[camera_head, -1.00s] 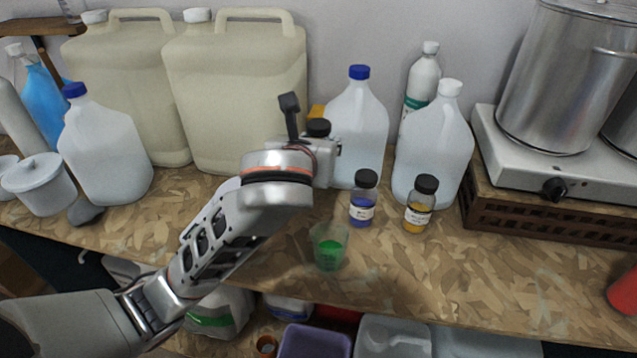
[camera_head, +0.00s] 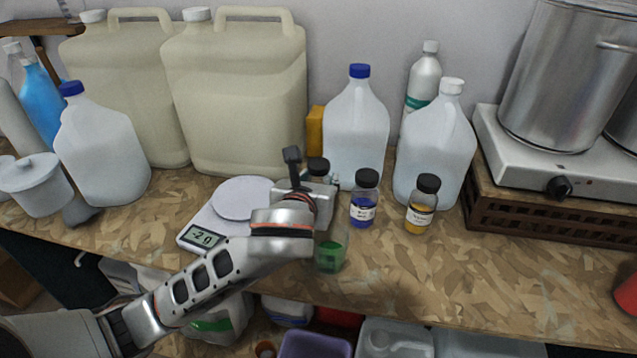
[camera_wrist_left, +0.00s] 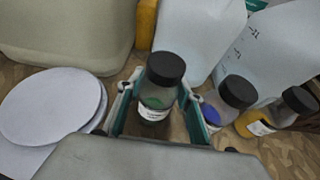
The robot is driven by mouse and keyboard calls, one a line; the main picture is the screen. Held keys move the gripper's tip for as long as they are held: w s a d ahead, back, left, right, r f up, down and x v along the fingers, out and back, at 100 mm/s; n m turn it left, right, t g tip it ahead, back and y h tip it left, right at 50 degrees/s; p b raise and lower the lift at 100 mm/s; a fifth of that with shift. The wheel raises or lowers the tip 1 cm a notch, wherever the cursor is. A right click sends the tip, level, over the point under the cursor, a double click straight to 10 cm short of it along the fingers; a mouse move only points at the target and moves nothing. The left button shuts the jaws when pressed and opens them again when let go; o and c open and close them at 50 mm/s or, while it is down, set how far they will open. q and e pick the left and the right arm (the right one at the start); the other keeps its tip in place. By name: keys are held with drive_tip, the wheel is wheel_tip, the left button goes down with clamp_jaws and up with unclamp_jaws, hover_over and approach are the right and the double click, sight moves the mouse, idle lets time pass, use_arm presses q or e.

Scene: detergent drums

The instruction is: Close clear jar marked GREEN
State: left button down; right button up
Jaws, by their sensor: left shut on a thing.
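The clear jar marked GREEN (camera_wrist_left: 154,108) has a pale label, green contents at the bottom and a black cap (camera_wrist_left: 166,68) seated on its top. How tight the cap is I cannot tell. My left gripper (camera_wrist_left: 160,116) is shut on the jar's body, one finger on each side, below the cap. In the head view the black cap (camera_head: 318,166) shows just behind my left gripper (camera_head: 312,195), which hides most of the jar. Whether the jar's base touches the table I cannot tell. My right gripper is not in view.
A blue jar (camera_head: 363,208) and a yellow jar (camera_head: 421,212), both black-capped, stand to the right. A white scale (camera_head: 240,200) is left. Large jugs stand behind.

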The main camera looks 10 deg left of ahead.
use_arm(q)
drive_tip(key=shift+f, duration=0.15)
drive_tip(key=shift+f, duration=0.1)
drive_tip(key=c, duration=1.4)
unclamp_jaws()
drive_tip(key=shift+o, duration=0.2)
